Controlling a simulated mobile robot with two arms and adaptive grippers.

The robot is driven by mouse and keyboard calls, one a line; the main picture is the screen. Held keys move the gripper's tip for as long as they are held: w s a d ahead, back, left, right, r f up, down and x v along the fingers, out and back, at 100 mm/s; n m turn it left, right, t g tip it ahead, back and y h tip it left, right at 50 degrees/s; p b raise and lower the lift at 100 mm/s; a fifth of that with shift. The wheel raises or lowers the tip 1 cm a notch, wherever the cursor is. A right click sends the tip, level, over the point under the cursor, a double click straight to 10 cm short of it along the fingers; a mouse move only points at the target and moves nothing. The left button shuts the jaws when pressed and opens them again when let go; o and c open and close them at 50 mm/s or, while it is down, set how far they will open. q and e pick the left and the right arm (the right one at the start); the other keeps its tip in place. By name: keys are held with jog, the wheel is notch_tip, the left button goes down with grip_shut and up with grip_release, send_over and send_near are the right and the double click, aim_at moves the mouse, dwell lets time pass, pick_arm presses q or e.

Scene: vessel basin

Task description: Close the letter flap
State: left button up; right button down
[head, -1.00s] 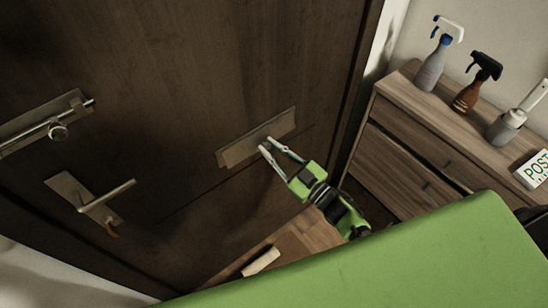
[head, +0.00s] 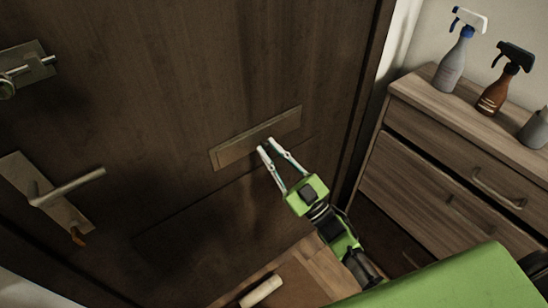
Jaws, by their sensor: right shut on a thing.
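The letter flap (head: 236,148) is a brownish metal plate set low in the dark wooden door (head: 200,75), in the middle of the head view. It looks about flush with its frame, though its exact angle is hard to tell. My right gripper (head: 267,146) reaches up from the lower right, its two pale fingers at the lower edge of the flap. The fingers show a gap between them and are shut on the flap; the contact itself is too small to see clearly. My left gripper is out of view.
A lever door handle (head: 75,187) and a bolt (head: 22,68) are on the door at left. A wooden drawer cabinet (head: 440,140) stands at right with a grey spray bottle (head: 455,62) and a brown one (head: 493,95) on top. A pale roll-like object (head: 262,291) lies at the bottom.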

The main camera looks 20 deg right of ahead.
jog(key=shift+r, duration=0.15)
jog(key=c, duration=1.9)
grip_release()
jog(key=shift+w, duration=0.1)
jog(key=v, duration=1.2)
